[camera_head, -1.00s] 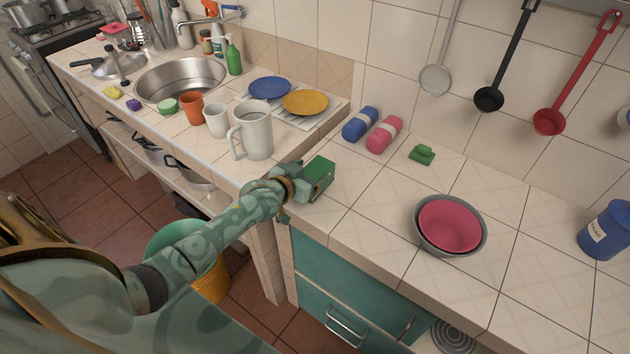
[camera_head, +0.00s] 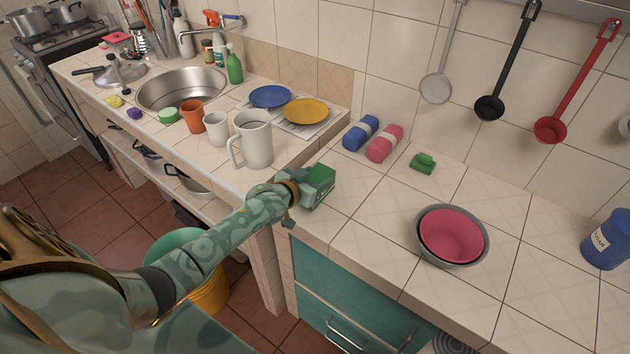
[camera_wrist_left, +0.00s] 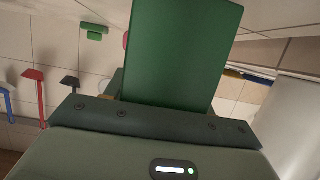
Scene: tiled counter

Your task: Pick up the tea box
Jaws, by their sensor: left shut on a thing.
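The tea box is a green box (camera_head: 318,188) at the front edge of the counter, left of the middle of the head view. My left gripper (camera_head: 306,188) is at its left side and shut on it. In the left wrist view the green box (camera_wrist_left: 183,55) stands out from the gripper (camera_wrist_left: 165,108) and fills the upper middle. The fingertips are mostly hidden by the box. I cannot tell whether the box still touches the counter. My right gripper is not in view.
A white pitcher (camera_head: 254,140) stands close behind my left gripper. Blue and pink rolls (camera_head: 384,143) lie near the wall. A small green item (camera_head: 423,163) and nested bowls (camera_head: 452,236) are to the right. The counter between box and bowls is clear.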

